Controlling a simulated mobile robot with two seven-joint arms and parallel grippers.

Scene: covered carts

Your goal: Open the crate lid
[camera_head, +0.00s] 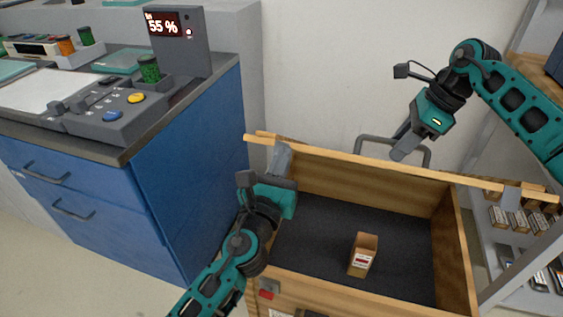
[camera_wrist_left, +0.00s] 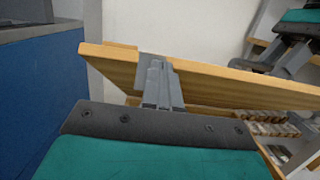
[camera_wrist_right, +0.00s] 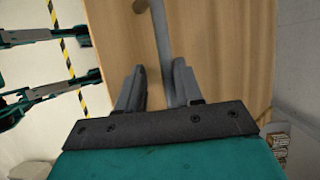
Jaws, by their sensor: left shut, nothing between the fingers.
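The wooden crate (camera_head: 459,250) stands open with a dark floor inside. Its lid (camera_head: 350,165) is raised along the far side, seen nearly edge-on. My left gripper (camera_head: 281,157) is shut and empty, close against the lid's left end. The left wrist view shows its closed fingers (camera_wrist_left: 160,82) in front of the lid panel (camera_wrist_left: 215,85); contact is unclear. My right gripper (camera_head: 400,152) hangs above and behind the lid's upper edge. In the right wrist view its fingers (camera_wrist_right: 155,85) are apart with nothing between them, over a wooden panel (camera_wrist_right: 225,50).
A small open carton (camera_head: 362,255) stands inside the crate. A blue cabinet (camera_head: 190,170) with a control panel (camera_head: 110,110) is close on the left. A grey metal rail (camera_head: 395,140) rises behind the crate. A shelf with small boxes (camera_head: 515,218) is at right.

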